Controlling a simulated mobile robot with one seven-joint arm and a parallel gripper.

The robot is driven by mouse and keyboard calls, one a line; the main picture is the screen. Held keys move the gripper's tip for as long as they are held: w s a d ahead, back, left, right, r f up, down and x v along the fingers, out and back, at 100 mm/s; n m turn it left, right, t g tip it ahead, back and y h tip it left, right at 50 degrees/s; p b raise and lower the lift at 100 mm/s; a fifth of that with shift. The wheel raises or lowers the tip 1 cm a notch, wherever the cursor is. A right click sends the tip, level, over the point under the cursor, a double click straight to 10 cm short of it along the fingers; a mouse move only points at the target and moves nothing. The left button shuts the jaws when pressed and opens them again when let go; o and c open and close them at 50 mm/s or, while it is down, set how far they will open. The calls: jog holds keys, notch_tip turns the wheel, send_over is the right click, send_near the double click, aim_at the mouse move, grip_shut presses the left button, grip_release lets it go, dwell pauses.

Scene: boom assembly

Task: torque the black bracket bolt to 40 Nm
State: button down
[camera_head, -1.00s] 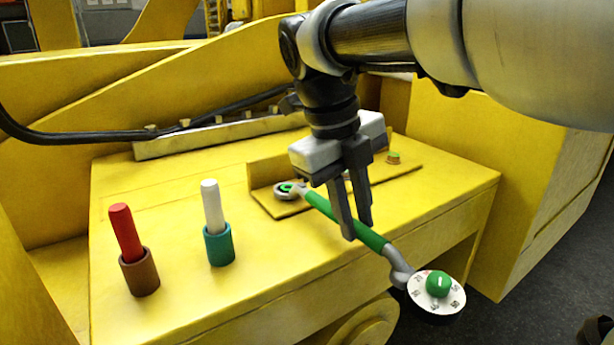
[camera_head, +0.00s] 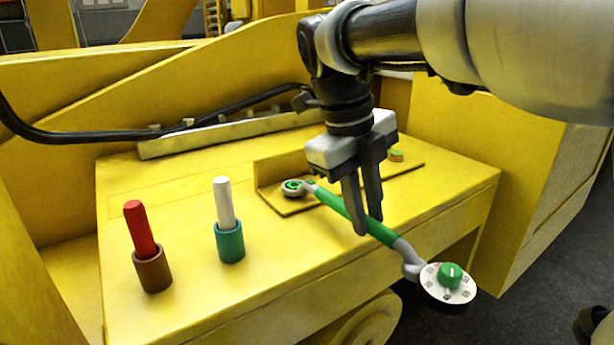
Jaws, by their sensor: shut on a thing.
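A torque wrench with a green handle (camera_head: 332,202) lies slantwise over the yellow bench. Its grey ring head (camera_head: 290,189) is at the left end of a low yellow bracket (camera_head: 292,207), around or on a fastener with green showing; I cannot tell how fully it is seated. Its other end carries a white dial (camera_head: 436,290) with a green knob (camera_head: 450,275), out past the bench's front edge. The dial's marks are too small to read surely. My gripper (camera_head: 366,222) points down and is shut on the green handle near its middle. I cannot make out a black bolt.
A second fastener, orange and green (camera_head: 397,155), sits at the bracket's right end. A red marker in a brown holder (camera_head: 153,270) and a white marker in a teal holder (camera_head: 230,243) stand at the left. A black cable (camera_head: 95,138) runs behind. The bench (camera_head: 200,312) front is clear.

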jog(key=shift+w+d+r, duration=0.1)
jog(key=shift+w+d, duration=0.1)
jog(key=shift+d, duration=0.1)
jog(key=shift+r, duration=0.1)
jog(key=shift+d+p+v, duration=0.2)
jog(key=shift+p+v, duration=0.65)
jog(key=shift+v, duration=0.15)
jog(key=shift+d+p+v, duration=0.25)
jog(key=shift+p+v, duration=0.6)
jog(key=shift+v, duration=0.15)
jog(key=shift+w+r, duration=0.1)
jog(key=shift+w, duration=0.05)
jog(key=shift+d+p+v, duration=0.15)
jog(key=shift+p+v, duration=0.45)
jog(key=shift+v, duration=0.15)
jog(key=shift+d+p+v, duration=0.2)
jog(key=shift+p+v, duration=0.4)
jog(key=shift+v, duration=0.15)
jog(key=shift+w, duration=0.1)
